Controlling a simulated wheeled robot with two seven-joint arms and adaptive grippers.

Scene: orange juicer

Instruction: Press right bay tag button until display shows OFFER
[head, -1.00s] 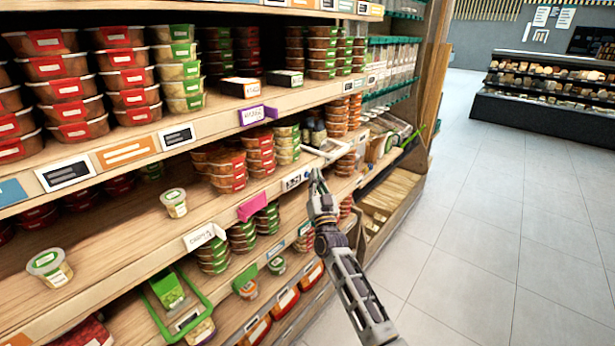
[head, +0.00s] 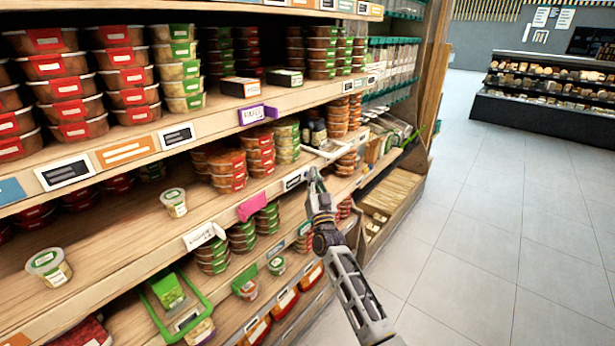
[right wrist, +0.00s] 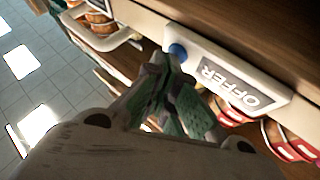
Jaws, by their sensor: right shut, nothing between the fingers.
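The right bay tag (head: 294,179) is a white label on the middle shelf's front edge. In the right wrist view, the tag (right wrist: 225,80) shows OFFER in white letters on a grey display, upside down in the picture. Its round blue button (right wrist: 177,51) is at the tag's left end. My right gripper (head: 314,173) is shut and empty, at the right end of the tag. In the right wrist view, its fingertips (right wrist: 167,60) are right by the button; I cannot tell if they touch it. My left gripper is not in view.
Stacked tubs (head: 260,152) stand on the shelf behind the tag. A pink label (head: 252,206) and a white label (head: 204,236) stick out from the shelf edges to the left. The tiled floor (head: 490,230) at the right is clear.

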